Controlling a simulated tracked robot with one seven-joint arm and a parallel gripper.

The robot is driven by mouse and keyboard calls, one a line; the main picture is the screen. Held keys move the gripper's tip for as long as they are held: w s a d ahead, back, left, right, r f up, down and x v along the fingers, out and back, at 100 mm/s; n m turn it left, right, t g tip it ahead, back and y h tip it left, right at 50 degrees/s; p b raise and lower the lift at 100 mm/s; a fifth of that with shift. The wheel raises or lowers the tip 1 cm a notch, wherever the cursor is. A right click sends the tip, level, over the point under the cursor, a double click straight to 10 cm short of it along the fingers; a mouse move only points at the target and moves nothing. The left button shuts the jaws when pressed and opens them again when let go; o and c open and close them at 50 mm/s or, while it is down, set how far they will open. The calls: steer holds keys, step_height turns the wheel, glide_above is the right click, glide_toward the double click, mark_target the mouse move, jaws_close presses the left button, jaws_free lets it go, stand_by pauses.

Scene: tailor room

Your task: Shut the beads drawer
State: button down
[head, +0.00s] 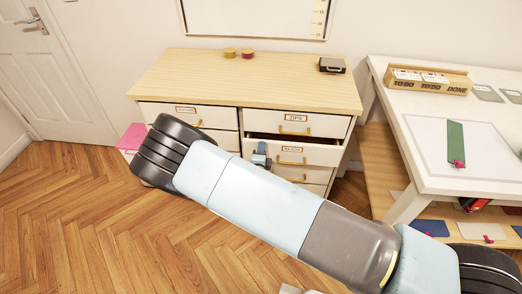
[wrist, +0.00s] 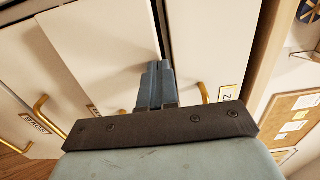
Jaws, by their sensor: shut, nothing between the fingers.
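In the head view, the right column's second drawer (head: 310,154) stands partly out, with a dark gap above its front. Its label is too small to read in the head view; I cannot confirm there that it is the beads drawer. My gripper (head: 261,150) is at this drawer's left end, near the centre divide. In the wrist view, my gripper (wrist: 155,75) is shut and empty, its fingertips close to the pale drawer fronts (wrist: 100,45); contact cannot be told. My own arm hides much of the lower drawers in the head view.
The drawer above (head: 325,124) looks shut. The wooden top (head: 250,80) carries two small round tins (head: 247,54) and a dark case (head: 332,65). A white table (head: 450,140) stands close on the right. A pink box (head: 131,138) is at the left; floor is clear there.

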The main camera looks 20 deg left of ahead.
steer(key=x, duration=0.4)
steer(key=shift+w, duration=0.1)
steer(key=shift+w+a+r, duration=0.1)
steer(key=shift+w+r, duration=0.1)
steer(key=shift+w, duration=0.15)
steer(key=shift+r, duration=0.1)
steer(key=shift+s+f, duration=0.2)
steer(key=shift+s, duration=0.15)
steer(key=v, duration=1.4)
steer(key=shift+w+f, duration=0.1)
